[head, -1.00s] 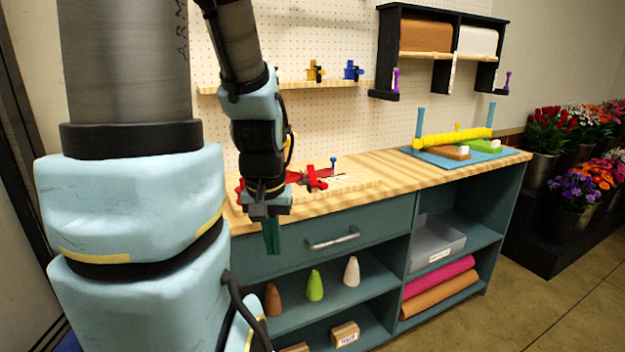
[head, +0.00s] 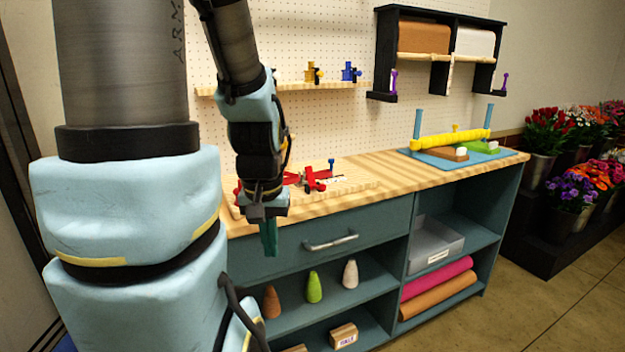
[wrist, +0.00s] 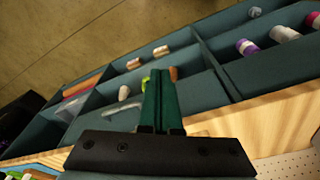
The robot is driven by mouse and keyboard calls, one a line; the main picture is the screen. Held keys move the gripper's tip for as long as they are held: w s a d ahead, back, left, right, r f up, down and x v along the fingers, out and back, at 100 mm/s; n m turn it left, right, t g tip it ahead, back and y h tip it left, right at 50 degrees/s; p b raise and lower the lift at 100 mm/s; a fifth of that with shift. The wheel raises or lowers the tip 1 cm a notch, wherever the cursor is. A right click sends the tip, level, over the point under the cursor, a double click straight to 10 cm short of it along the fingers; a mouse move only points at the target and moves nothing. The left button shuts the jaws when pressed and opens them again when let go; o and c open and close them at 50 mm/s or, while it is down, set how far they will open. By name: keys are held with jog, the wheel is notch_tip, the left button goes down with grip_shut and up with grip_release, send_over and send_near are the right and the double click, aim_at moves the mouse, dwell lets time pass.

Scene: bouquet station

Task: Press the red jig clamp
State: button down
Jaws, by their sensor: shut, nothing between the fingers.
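The red jig clamp (head: 314,181) sits on a pale wooden board (head: 345,187) at the left part of the bench top. A blue-topped pin (head: 331,165) stands beside it. My gripper (head: 269,252) points down in front of the bench's front edge, left of and nearer than the clamp, with its green fingers below the bench-top level. In the wrist view, the green fingers (wrist: 159,100) are together with nothing between them. The clamp does not show in the wrist view. My arm hides part of the board's left end.
A drawer with a grey handle (head: 331,240) and open shelves with cones (head: 314,287) lie below the bench top (head: 375,165). A blue mat (head: 430,158) with a yellow roll (head: 450,139) is at the right end. A small shelf (head: 290,88) holds yellow and blue clamps.

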jog(key=w+d+r+m+t+y+b, duration=0.1)
jog(key=w+d+m+t, duration=0.2)
jog(key=w+d+m, duration=0.5)
jog(key=w+d+r+m+t+y+b, duration=0.1)
jog(key=w+d+m, duration=0.7)
jog(key=m, duration=1.2)
jog(key=shift+w+d+r+t+y+b, duration=0.3)
jog(key=shift+w+r+t+y+b, duration=0.3)
jog(key=shift+t, duration=0.4)
jog(key=shift+s+f, duration=0.1)
jog(key=shift+s, duration=0.05)
jog(key=x, duration=1)
jog(key=shift+w+a+r+p, duration=0.25)
jog(key=shift+r+p, duration=0.1)
jog(key=shift+r, duration=0.2)
jog(key=shift+w+a+r+p, duration=0.25)
jog(key=shift+r+p, duration=0.15)
jog(key=shift+r, duration=0.15)
jog(key=shift+w+a+r+p, duration=0.15)
jog(key=shift+w+r+p, duration=0.15)
jog(key=shift+r, duration=0.3)
